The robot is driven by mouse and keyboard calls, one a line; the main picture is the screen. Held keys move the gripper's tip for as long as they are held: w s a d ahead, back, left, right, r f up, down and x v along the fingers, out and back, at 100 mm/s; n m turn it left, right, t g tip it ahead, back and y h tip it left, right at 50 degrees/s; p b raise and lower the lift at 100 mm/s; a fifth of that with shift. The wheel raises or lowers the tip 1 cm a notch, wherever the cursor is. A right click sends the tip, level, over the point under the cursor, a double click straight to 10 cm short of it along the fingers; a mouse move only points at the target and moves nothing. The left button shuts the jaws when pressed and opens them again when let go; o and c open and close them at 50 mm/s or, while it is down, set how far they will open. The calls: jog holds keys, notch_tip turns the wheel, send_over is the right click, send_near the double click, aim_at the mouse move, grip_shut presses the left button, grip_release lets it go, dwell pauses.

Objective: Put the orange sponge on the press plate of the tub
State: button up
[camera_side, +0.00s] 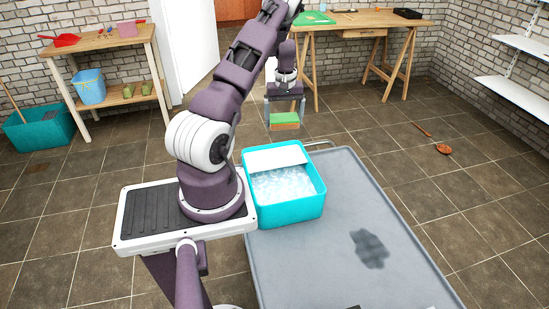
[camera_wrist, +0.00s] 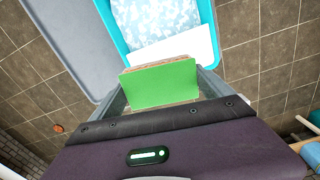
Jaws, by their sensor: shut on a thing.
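The orange sponge (camera_side: 285,127) has a green top layer and an orange-brown lower layer. My gripper (camera_side: 285,112) is shut on it by its two sides and holds it in the air, green side up, beyond the far edge of the tub in the side view. The turquoise tub (camera_side: 292,208) holds bluish-white suds, and its white press plate (camera_side: 276,158) lies across its far end, bare. In the wrist view the sponge's green face (camera_wrist: 160,85) sits between the fingers, and the press plate (camera_wrist: 190,46) shows just past it, partly hidden by it.
The tub stands on a grey tabletop (camera_side: 340,230) with a dark wet patch (camera_side: 369,249). A wooden shelf (camera_side: 100,45) stands at the back left, a wooden table (camera_side: 360,20) at the back. A brown long-handled tool (camera_side: 441,147) lies on the tiled floor.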

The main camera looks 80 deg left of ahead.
aim_at(275, 115)
jog(key=s+a, duration=0.1)
jog(key=s+a+n, duration=0.1)
jog(key=shift+s, duration=0.4)
notch_tip(275, 115, down, 15)
jog(key=shift+r, duration=0.1)
